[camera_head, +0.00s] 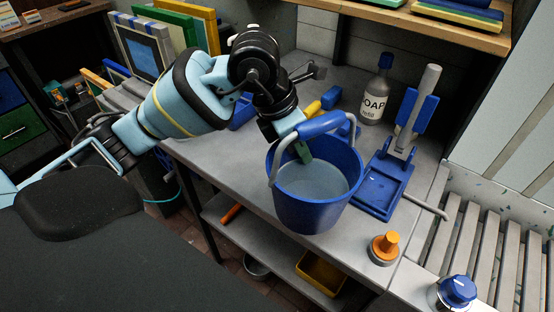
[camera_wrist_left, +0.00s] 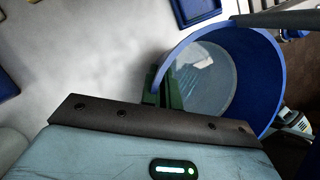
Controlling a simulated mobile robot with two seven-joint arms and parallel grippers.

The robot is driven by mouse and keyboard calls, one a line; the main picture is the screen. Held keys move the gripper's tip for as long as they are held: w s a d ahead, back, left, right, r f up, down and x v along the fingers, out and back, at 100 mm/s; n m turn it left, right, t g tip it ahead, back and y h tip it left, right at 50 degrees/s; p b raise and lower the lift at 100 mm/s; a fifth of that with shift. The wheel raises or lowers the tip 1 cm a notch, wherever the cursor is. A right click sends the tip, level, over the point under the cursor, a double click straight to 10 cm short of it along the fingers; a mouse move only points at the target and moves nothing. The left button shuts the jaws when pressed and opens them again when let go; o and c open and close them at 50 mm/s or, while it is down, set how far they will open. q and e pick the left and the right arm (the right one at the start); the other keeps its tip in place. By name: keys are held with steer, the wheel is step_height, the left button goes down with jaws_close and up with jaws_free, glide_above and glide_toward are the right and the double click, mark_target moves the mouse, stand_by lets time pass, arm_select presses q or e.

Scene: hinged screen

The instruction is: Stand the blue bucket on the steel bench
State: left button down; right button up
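The blue bucket (camera_head: 318,195) is upright, with a greyish inside, at the front part of the steel bench (camera_head: 222,158). Its handle (camera_head: 320,124) with a blue grip stands up above the rim. My left gripper (camera_head: 303,150) reaches down at the bucket's rim, below the handle grip. In the left wrist view its green fingers (camera_wrist_left: 166,88) sit close together on the rim of the bucket (camera_wrist_left: 262,85), one on each side. Whether the bucket's base touches the bench top is hidden. My right gripper is not in view.
A soap bottle (camera_head: 376,95) and a blue dispenser stand (camera_head: 385,185) are behind and right of the bucket. An orange-topped piece (camera_head: 384,247) is near the front edge. A slatted surface (camera_head: 478,235) lies right. Bare bench top is left of the bucket.

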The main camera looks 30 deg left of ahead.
arm_select(q)
steer(key=n, duration=0.1)
steer(key=w+a+r+n+t+y, duration=0.1)
steer(key=n, duration=0.2)
steer(key=shift+w+a+r+n+b, duration=0.15)
steer(key=shift+a+n+b, duration=0.1)
steer(key=shift+n+b, duration=0.1)
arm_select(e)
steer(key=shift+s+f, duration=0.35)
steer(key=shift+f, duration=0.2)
arm_select(q)
steer(key=w+a, duration=0.3)
steer(key=a, duration=0.3)
steer(key=w+a+f, duration=0.1)
steer(key=w+a, duration=0.3)
steer(key=a, duration=0.3)
steer(key=shift+a+f+p, duration=0.2)
steer(key=shift+a+p, duration=0.05)
steer(key=shift+p, duration=0.1)
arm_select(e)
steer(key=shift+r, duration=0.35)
arm_select(q)
steer(key=shift+a, duration=0.1)
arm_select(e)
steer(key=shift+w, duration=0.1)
